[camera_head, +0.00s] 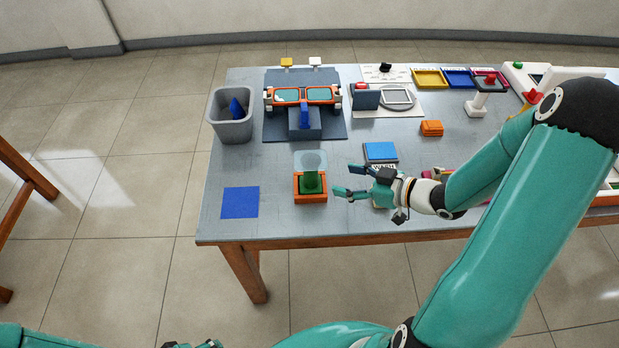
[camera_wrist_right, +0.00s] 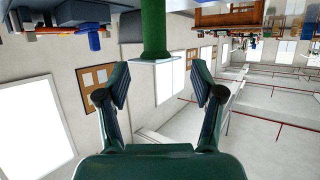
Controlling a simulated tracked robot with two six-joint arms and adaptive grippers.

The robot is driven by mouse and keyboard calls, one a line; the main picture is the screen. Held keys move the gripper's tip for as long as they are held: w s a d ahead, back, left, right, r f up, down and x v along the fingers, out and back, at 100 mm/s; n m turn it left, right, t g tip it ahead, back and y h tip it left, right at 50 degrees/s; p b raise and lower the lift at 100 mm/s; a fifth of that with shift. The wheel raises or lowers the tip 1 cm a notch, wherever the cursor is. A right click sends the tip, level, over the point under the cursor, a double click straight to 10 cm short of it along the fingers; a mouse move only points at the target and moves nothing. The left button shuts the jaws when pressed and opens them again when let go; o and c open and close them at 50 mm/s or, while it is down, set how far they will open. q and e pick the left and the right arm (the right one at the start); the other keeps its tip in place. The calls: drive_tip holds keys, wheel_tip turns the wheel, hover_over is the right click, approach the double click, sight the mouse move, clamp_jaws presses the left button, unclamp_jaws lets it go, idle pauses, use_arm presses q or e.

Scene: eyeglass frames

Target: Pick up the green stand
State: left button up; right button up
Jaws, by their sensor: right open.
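The green stand (camera_head: 311,183) stands in an orange holder (camera_head: 310,198) near the table's front edge, with a pale clear plate (camera_head: 310,159) at its top. My right gripper (camera_head: 348,180) is open just to the right of the stand, its fingers pointing left at it. The right wrist view appears upside down. There the green post (camera_wrist_right: 153,28) and its pale plate lie ahead of the open, empty fingers (camera_wrist_right: 158,76), roughly midway between them; I see no contact. My left gripper (camera_head: 192,344) barely shows at the bottom edge, mostly cut off.
A blue square (camera_head: 240,202) lies left of the holder. A grey bin (camera_head: 232,118) and an eyeglass fixture (camera_head: 304,112) stand behind. A blue-topped block (camera_head: 381,152) and an orange block (camera_head: 432,128) are to the right. Bare table lies between the holder and the blue square.

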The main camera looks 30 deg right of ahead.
sight(317, 173)
drive_tip(key=x, duration=0.7)
drive_tip(key=shift+w+f, duration=0.25)
drive_tip(key=shift+d+f+p+x, duration=0.1)
drive_tip(key=shift+p+x, duration=0.2)
drive_tip(key=shift+x, duration=0.55)
drive_tip(key=shift+d+f+p+x, duration=0.15)
drive_tip(key=shift+p+x, duration=0.1)
drive_tip(key=shift+x, duration=0.65)
drive_tip(key=shift+d+f+p+x, duration=0.1)
drive_tip(key=shift+p+x, duration=0.2)
drive_tip(key=shift+x, duration=0.55)
drive_tip(key=shift+c, duration=0.2)
clamp_jaws()
